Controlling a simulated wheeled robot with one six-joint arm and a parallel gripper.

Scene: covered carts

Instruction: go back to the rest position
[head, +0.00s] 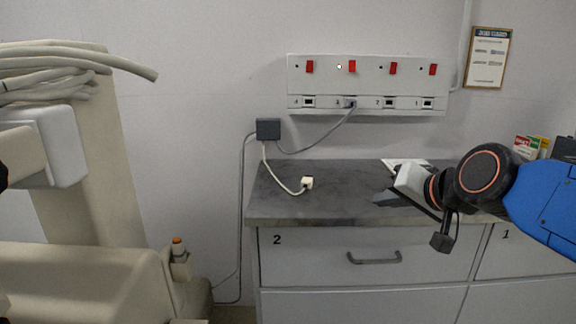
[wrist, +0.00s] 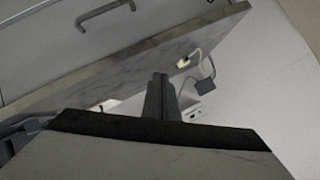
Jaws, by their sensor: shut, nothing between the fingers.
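My gripper (head: 378,198) is in the right half of the head view, in front of the grey worktop (head: 330,210), with its dark fingers pointing left. It is shut and empty. In the wrist view its fingers (wrist: 160,78) are together, with the worktop (wrist: 120,68) behind them. My blue arm reaches in from the right edge of the head view. A white plug (head: 307,182) on a pale cable lies on the worktop to the left of my gripper, apart from it. The plug also shows in the wrist view (wrist: 183,62).
Drawers with a handle (head: 374,258) are below the worktop. A wall panel (head: 365,75) carries several red switches; a cable runs from one socket to a dark box (head: 268,128). A beige machine (head: 75,280) with coiled hoses stands left. Small boxes (head: 527,146) stand behind my arm.

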